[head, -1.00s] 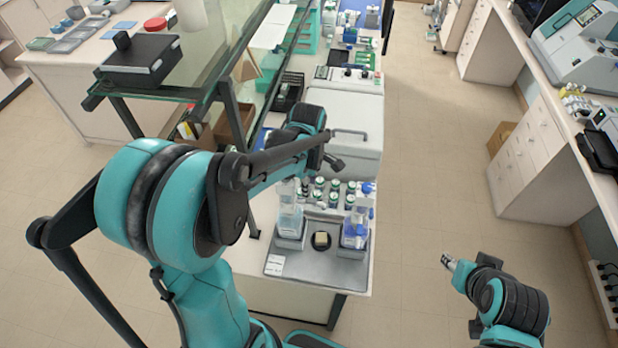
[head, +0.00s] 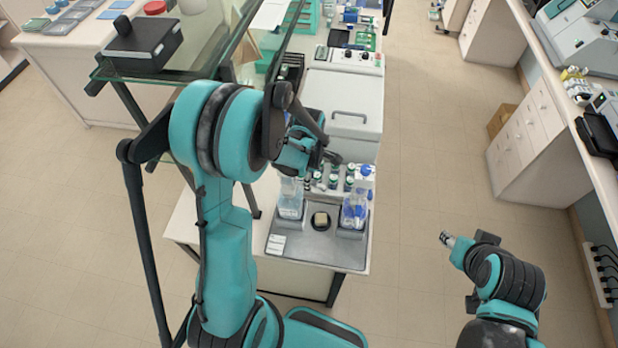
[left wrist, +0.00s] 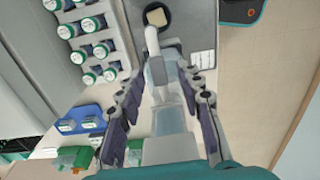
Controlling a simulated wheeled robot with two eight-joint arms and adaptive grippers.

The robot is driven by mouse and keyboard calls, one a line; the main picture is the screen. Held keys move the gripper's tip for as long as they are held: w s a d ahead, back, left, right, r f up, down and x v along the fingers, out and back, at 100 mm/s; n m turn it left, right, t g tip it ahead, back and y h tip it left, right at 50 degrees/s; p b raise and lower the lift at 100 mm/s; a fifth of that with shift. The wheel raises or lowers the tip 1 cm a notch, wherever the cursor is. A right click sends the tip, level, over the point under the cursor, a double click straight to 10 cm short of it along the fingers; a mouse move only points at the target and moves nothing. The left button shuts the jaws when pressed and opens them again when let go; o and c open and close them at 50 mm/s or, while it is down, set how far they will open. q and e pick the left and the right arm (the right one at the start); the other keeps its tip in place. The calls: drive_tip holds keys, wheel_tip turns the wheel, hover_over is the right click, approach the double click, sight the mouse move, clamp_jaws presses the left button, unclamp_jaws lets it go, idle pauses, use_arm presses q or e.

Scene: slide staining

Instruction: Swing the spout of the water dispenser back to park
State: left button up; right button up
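A clear water dispenser (head: 290,203) stands on the left of the grey tray (head: 318,250). In the left wrist view the dispenser (left wrist: 170,118) carries a pale spout (left wrist: 151,40), which points toward the beige block in the round dark recess. My left gripper (left wrist: 165,88) is open, its two fingers apart on either side of the dispenser's top; I cannot tell whether either touches it. In the head view my left gripper (head: 328,158) is just above and behind the dispenser, with the spout hard to make out. My right gripper (head: 446,239) hangs over the floor, too small to read.
A blue-marked bottle (head: 355,208) stands on the tray's right side. The beige block (head: 320,218) lies between the two. Several green-capped bottles (left wrist: 88,25) fill a rack behind.

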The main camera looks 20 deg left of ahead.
use_arm(q)
clamp_jaws()
drive_tip(key=s+a+m+b, duration=0.4)
drive_tip(key=s+m+b, duration=0.4)
drive_tip(key=m, duration=1)
drive_tip(key=shift+a+b, duration=0.35)
idle(0.4)
